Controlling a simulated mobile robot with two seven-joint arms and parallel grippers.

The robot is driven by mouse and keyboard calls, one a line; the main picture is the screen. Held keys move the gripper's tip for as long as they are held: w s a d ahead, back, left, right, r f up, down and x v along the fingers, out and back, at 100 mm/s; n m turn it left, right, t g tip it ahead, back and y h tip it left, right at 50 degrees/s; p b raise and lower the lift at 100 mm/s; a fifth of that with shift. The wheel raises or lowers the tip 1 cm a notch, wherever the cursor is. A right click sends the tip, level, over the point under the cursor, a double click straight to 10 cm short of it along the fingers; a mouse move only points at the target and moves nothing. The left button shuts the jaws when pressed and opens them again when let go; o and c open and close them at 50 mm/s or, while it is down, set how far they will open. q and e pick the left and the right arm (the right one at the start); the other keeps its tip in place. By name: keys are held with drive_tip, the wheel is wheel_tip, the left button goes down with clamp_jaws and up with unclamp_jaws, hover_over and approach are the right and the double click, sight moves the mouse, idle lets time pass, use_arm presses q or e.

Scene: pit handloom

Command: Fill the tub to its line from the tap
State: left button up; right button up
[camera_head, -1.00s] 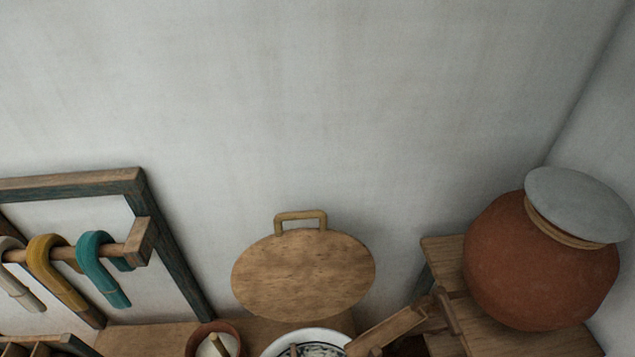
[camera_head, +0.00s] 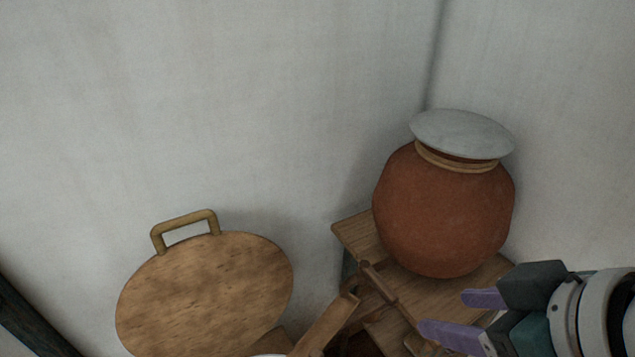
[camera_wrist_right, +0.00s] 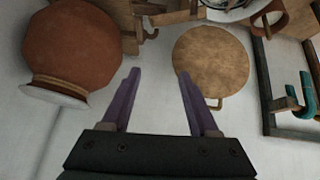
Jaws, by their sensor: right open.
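My right gripper (camera_head: 444,312) comes in from the lower right in the head view. Its two purple fingers are apart with nothing between them, in front of the wooden stand (camera_head: 350,232). The wrist view also shows it open and empty (camera_wrist_right: 158,75), with a clay pot to the left and a round board to the right. I cannot make out a tub, its line or a tap in either view. My left gripper is not in view.
A round clay pot (camera_head: 440,215) with a grey lid (camera_head: 462,133) stands on the wooden stand by the wall corner. A round wooden board (camera_head: 205,295) leans on the wall. Wooden bars (camera_head: 325,325) lie between them. The wrist view shows teal hooks (camera_wrist_right: 305,90) at right.

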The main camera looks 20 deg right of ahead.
drive_tip(key=w+d+f+t+b, duration=0.3)
drive_tip(key=w+f+b, duration=0.1)
drive_tip(key=f+b, duration=0.5)
drive_tip(key=w+d+f+t+b, duration=0.2)
drive_tip(key=w+f+t+b, duration=0.15)
drive_tip(key=f+b, duration=0.6)
drive_tip(key=n+t+y+b, duration=0.2)
drive_tip(key=t+y+b, duration=0.15)
drive_tip(key=b, duration=1.05)
approach(388, 293)
drive_tip(key=w+f, duration=0.1)
drive_tip(key=shift+h, duration=0.35)
drive_tip(key=w, duration=0.3)
drive_tip(key=w+a+b, duration=0.1)
drive_tip(key=w, duration=0.5)
drive_tip(key=shift+w+a+f, duration=0.15)
drive_tip(key=shift+a+f, duration=0.05)
drive_tip(key=shift+a, duration=0.1)
drive_tip(key=shift+c, duration=0.3)
clamp_jaws()
